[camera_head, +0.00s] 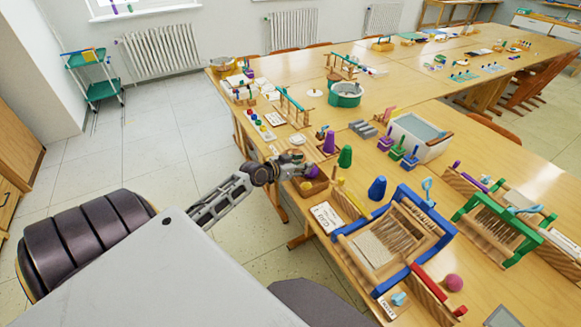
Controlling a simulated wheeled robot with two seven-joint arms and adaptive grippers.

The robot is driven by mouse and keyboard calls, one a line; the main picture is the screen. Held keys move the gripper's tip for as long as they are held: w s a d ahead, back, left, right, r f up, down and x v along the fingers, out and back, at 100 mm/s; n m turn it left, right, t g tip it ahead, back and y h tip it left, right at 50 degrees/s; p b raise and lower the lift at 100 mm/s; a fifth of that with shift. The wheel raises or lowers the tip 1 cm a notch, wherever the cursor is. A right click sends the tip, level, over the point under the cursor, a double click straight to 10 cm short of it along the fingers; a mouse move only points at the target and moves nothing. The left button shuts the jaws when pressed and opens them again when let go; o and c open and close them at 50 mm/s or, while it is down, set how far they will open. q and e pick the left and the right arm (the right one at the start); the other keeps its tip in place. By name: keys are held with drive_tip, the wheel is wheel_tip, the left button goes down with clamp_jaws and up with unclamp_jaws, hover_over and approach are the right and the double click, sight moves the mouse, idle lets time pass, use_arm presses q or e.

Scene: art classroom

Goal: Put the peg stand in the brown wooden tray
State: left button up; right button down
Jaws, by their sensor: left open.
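A small brown wooden tray (317,190) sits near the left edge of the near table, and something small and purple shows at its near side. My left gripper (307,170) is open at the back left of this tray, close to its rim; whether it touches anything is too small to tell. Small purple, green and blue stands with upright pegs (398,152) are in a row left of the white bin. I cannot tell for certain which thing is the peg stand. My right gripper is not in view.
Purple (329,143), green (345,157) and blue (377,188) cones stand close by the tray. A blue loom frame (432,246) and a green one (502,238) fill the near table. A white bin (419,135) is behind them.

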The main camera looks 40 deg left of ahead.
use_arm(q)
drive_tip(key=shift+v, duration=2.95)
drive_tip(key=shift+r, duration=0.1)
